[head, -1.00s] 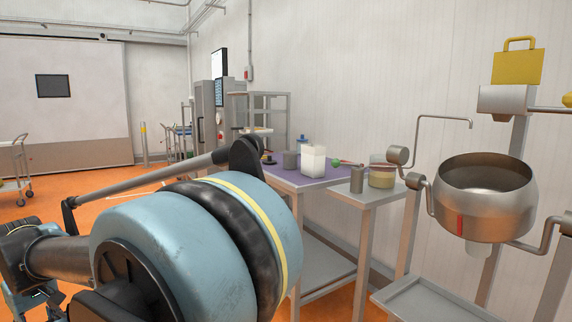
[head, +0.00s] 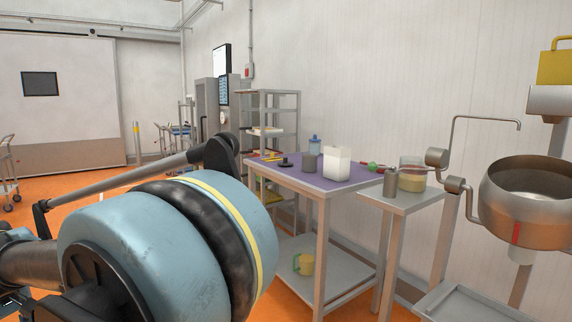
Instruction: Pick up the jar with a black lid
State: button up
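I cannot make out a jar with a black lid for sure. A clear jar-like vessel with yellowish contents (head: 412,178) stands on the small side table, and no black lid shows on it. A blue-tinted jar or bottle (head: 314,147) stands at the back of the purple-topped table; its lid is too small to tell. A small black item (head: 284,162) lies near that table's left end. My large blue arm link fills the lower left and hides part of the scene. My gripper is not in view.
The purple-topped table (head: 350,182) also bears a grey cylinder (head: 309,165), a white container (head: 336,168) and a green ball (head: 372,166). A metal canister (head: 390,184) stands on the side table (head: 420,201). A yellow mug (head: 304,264) sits on the lower shelf. A steel kettle (head: 528,215) stands right.

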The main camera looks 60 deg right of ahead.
aim_at(309, 159)
jog(key=z, duration=0.05)
jog(key=i, duration=2.8)
jog(key=z, duration=3.95)
jog(key=i, duration=0.95)
jog(key=z, duration=0.05)
